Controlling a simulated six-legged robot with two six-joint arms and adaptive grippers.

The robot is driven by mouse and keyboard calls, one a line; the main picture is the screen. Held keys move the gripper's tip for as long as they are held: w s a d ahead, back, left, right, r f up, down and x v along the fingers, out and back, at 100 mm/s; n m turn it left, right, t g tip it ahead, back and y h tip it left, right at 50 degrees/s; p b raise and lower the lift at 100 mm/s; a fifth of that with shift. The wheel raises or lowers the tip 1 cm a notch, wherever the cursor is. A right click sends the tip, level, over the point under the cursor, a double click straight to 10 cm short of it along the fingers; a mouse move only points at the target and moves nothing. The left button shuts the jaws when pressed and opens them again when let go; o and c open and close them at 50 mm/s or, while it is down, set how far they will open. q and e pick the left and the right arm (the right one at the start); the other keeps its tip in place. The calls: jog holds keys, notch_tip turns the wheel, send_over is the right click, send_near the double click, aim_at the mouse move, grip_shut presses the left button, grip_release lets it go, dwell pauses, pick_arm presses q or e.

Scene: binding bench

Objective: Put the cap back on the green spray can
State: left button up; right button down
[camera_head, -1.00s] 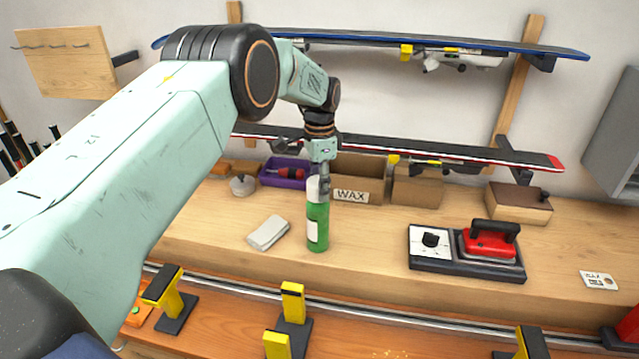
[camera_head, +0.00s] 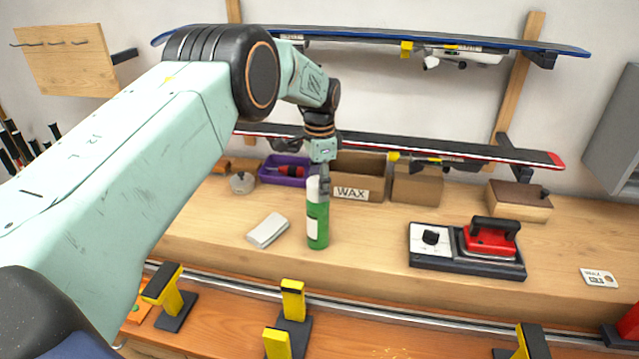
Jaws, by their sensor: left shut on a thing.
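The green spray can (camera_head: 318,228) stands upright on the wooden bench, with a white label on its side. A whitish cap (camera_head: 313,188) shows at the top of the can, in line with it. My left gripper (camera_head: 322,182) comes down from above, shut on the cap. The fingers partly cover the cap, and I cannot tell whether the cap is fully seated on the can. My right gripper is not in view.
Behind stand a purple tray (camera_head: 284,181), a WAX box (camera_head: 372,190) and a small round tin (camera_head: 242,183). A red iron (camera_head: 490,240) sits at right. Yellow clamps (camera_head: 292,300) line the front.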

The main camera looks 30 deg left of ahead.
pick_arm(q)
jog(key=o, duration=0.8)
jog(key=shift+o, duration=0.3)
jog(key=o, duration=0.4)
jog(key=shift+r, duration=0.1)
jog(key=shift+r+p, duration=0.6)
jog(key=shift+r, duration=2.35)
